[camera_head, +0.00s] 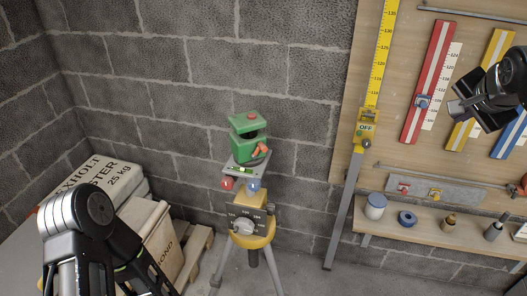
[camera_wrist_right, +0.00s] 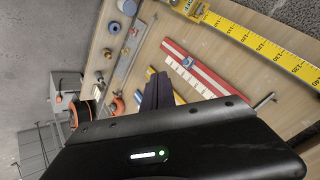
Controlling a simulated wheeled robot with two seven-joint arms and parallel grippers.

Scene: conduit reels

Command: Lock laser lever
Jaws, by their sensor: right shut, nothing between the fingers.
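A green laser unit (camera_head: 249,136) with a red knob on top stands on a yellow-topped tripod (camera_head: 246,236) in the middle of the head view. An orange lever (camera_head: 261,151) sits at its right front side; whether it is locked cannot be told. My right gripper (camera_head: 459,109) is far to the right of the laser, in front of the wooden board. In the right wrist view its dark fingers (camera_wrist_right: 157,92) are together and empty.
The wooden board (camera_head: 395,140) carries a red rail (camera_head: 428,82) and a yellow measuring staff (camera_head: 376,65). A shelf (camera_head: 470,245) below holds a white jar (camera_head: 375,206) and small items. Sacks (camera_head: 105,182) and a crate stand at left. The space between laser and board is clear.

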